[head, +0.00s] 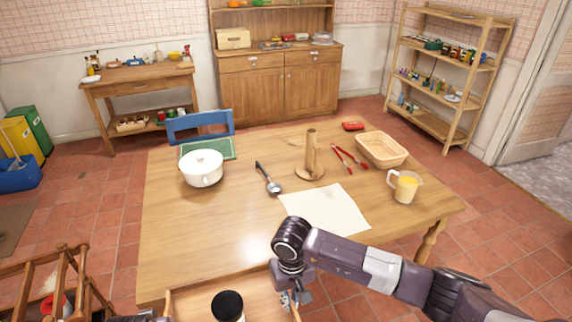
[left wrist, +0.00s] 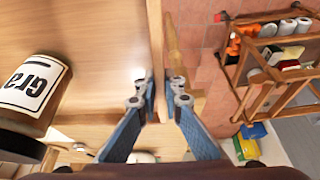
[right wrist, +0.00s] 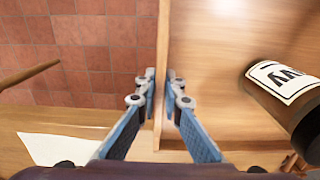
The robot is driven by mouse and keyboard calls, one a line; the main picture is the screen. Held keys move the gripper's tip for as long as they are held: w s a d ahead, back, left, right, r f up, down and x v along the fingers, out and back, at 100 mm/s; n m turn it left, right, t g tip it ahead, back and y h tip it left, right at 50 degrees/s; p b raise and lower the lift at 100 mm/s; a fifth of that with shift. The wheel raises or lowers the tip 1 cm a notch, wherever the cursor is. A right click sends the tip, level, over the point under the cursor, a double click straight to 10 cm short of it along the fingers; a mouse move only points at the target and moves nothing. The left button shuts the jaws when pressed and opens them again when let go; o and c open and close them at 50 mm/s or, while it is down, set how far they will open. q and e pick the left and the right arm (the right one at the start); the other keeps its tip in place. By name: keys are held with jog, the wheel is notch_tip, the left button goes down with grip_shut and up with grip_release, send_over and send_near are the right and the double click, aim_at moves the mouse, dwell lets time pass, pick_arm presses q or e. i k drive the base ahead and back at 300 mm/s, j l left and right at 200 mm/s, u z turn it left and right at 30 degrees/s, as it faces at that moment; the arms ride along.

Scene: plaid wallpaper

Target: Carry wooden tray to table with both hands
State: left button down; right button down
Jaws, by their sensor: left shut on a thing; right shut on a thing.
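The wooden tray (head: 260,303) is at the bottom of the head view, in front of the table's near edge; its lower part is cut off. A jar with a black lid (head: 228,306) stands in it; its label shows in the left wrist view (left wrist: 35,82) and right wrist view (right wrist: 285,82). My left gripper (left wrist: 160,88) is shut on one tray side wall. My right gripper (right wrist: 160,88) is shut on the opposite wall. The wooden table (head: 220,240) fills the middle of the head view. Whether the tray touches it I cannot tell.
A paper sheet (head: 325,212), ladle (head: 268,180), white pot (head: 202,168), wooden holder (head: 310,160), red tongs (head: 348,158), basket (head: 382,150) and juice jug (head: 404,188) are on the table. Its near left part is clear. A wooden rack (head: 55,285) stands at lower left.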

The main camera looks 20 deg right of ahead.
aim_at(216, 234)
jog(key=i, duration=1.25)
